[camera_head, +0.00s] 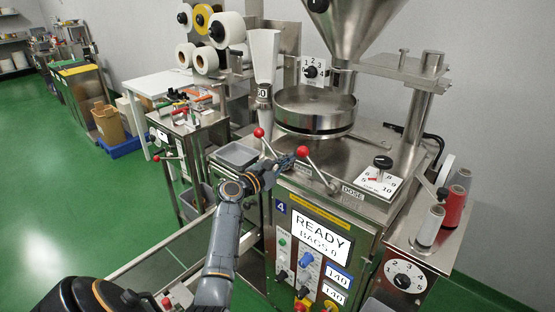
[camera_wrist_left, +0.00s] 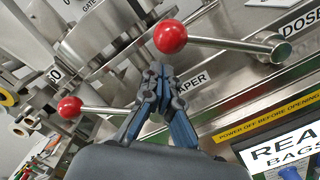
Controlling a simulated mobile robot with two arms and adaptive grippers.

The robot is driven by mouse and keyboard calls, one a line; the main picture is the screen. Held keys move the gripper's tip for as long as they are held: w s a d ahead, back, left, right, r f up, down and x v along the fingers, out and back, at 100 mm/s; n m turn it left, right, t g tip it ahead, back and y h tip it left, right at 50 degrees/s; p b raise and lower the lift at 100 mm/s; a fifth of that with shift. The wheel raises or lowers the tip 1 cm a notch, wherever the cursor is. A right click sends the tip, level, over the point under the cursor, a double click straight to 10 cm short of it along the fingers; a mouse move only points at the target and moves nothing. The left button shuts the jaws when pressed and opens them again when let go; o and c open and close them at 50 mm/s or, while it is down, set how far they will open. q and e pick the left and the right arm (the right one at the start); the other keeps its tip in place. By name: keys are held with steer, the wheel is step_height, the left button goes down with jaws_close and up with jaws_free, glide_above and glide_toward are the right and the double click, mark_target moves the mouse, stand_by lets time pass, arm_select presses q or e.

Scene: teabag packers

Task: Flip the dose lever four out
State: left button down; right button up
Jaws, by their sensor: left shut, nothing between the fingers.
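The dose lever (camera_head: 319,170) is a steel rod with a red ball, pivoted near the DOSE label (camera_head: 352,192) on the machine marked 4. In the head view its rod leans up and left from the pivot. In the left wrist view the lever's red ball (camera_wrist_left: 170,37) is just above the fingertips, with the rod running right. My left gripper (camera_head: 287,163) is shut and empty, just left of this ball; the left wrist view also shows its fingers (camera_wrist_left: 160,76) together. I cannot tell whether they touch the ball. My right gripper is not in view.
A round steel pan (camera_head: 315,112) is behind. A dose dial (camera_head: 379,179) is to the right. The READY panel (camera_head: 320,237) is on the front below.

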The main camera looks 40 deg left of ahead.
arm_select(q)
steer(key=shift+d+r, duration=0.2)
steer(key=shift+d, duration=0.1)
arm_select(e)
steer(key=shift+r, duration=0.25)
